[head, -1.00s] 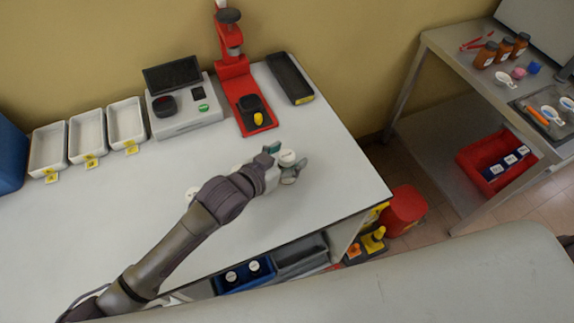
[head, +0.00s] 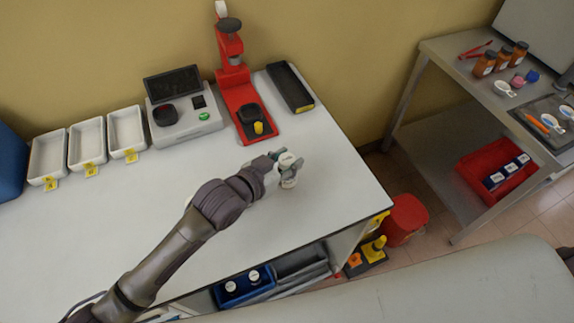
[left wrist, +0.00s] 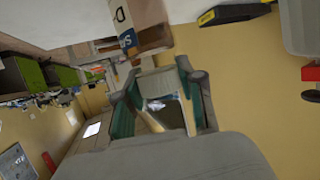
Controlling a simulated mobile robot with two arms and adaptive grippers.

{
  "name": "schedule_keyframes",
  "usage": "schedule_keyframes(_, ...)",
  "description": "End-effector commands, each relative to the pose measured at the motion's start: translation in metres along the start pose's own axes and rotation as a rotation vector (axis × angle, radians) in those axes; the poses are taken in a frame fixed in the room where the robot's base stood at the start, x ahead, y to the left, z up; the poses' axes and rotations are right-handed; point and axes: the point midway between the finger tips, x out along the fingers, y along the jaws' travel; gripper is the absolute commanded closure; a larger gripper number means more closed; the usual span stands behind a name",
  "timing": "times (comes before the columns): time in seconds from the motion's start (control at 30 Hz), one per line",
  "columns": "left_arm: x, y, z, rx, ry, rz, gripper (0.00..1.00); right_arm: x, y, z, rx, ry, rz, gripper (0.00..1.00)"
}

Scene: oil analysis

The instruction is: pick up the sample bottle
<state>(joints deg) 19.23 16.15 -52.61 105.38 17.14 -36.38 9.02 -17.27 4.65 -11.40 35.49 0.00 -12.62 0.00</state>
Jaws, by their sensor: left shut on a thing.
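The sample bottle (head: 288,182) is small and pale with a white cap, near the right part of the white bench. My left gripper (head: 287,172) is shut on it, with fingers on both sides below the cap. The bottle looks upright; whether its base touches the bench I cannot tell. In the left wrist view, the teal-padded fingers of my left gripper (left wrist: 158,100) close in on a pale shape that I cannot make out clearly. My right gripper is not in view.
On the white bench (head: 100,230) stand white trays (head: 125,128), a grey instrument (head: 186,120), a red press (head: 240,100) and a black tray (head: 290,88). Below is a blue rack (head: 243,285) with white-capped bottles. A steel cart (head: 440,60) with brown bottles stands right. The bench's right end is clear.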

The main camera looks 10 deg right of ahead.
Motion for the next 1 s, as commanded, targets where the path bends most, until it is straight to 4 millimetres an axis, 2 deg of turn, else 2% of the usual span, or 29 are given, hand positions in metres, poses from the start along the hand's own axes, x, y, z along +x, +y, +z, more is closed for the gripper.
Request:
schedule_keyframes(0.1,-0.008,0.000,-0.022,0.002,0.009,0.000,1.00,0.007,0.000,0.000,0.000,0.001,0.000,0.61)
schedule_keyframes(0.4,-0.046,0.067,-0.048,-0.002,0.008,0.005,1.00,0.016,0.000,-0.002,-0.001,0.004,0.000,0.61)
schedule_keyframes(0.6,-0.065,0.096,-0.062,-0.001,0.006,0.003,1.00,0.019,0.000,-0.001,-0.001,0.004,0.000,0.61)
schedule_keyframes(0.8,-0.073,0.108,-0.067,-0.001,0.003,0.001,1.00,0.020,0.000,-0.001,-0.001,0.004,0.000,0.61)
schedule_keyframes(1.0,-0.074,0.108,-0.067,-0.002,0.002,-0.003,1.00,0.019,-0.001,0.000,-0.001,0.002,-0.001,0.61)
